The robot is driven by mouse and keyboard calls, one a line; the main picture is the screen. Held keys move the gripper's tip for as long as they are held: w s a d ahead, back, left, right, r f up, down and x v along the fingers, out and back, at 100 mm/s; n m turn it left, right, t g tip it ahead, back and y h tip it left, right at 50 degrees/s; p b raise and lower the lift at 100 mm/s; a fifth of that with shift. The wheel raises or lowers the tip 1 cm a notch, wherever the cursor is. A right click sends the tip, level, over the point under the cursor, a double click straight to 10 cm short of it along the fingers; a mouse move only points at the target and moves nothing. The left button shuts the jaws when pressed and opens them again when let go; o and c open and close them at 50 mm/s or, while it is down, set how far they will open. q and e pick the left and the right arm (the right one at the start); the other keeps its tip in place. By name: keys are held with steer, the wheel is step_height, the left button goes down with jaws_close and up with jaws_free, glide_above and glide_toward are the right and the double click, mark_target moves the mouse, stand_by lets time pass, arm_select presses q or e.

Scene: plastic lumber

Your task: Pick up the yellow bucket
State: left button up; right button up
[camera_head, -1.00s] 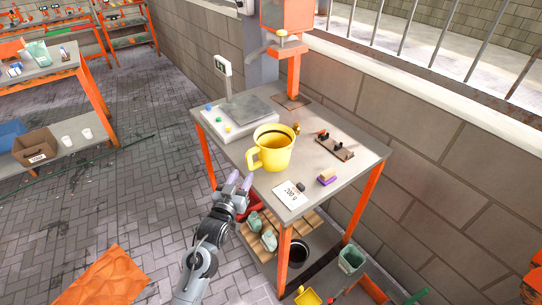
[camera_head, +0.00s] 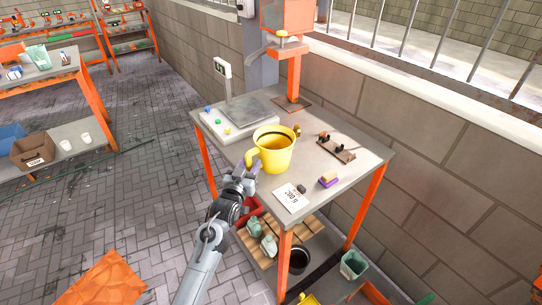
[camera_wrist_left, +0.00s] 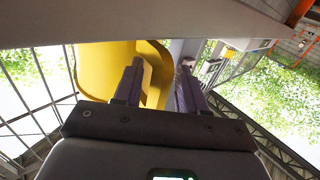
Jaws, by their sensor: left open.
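The yellow bucket (camera_head: 276,152) stands upright on the grey table, with its handle on the left side facing my left arm. My left gripper (camera_head: 246,173) is at the table's near left edge, close to the handle. In the left wrist view the open fingers (camera_wrist_left: 158,85) point up at the yellow bucket (camera_wrist_left: 105,68), and its curved handle shows behind and between them. The fingers look apart from each other with nothing clamped. Whether they touch the handle cannot be told. My right gripper is not in view.
On the grey table (camera_head: 232,160) are a scale (camera_head: 250,110), a paper card (camera_head: 291,198), a sponge-like brush (camera_head: 328,179) and a small tool rack (camera_head: 336,147). An orange post stands behind. The lower shelf holds green containers. The table edge crosses the top of the wrist view.

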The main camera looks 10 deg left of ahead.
arm_select(q)
jaws_close()
steer(key=shift+r, duration=0.1)
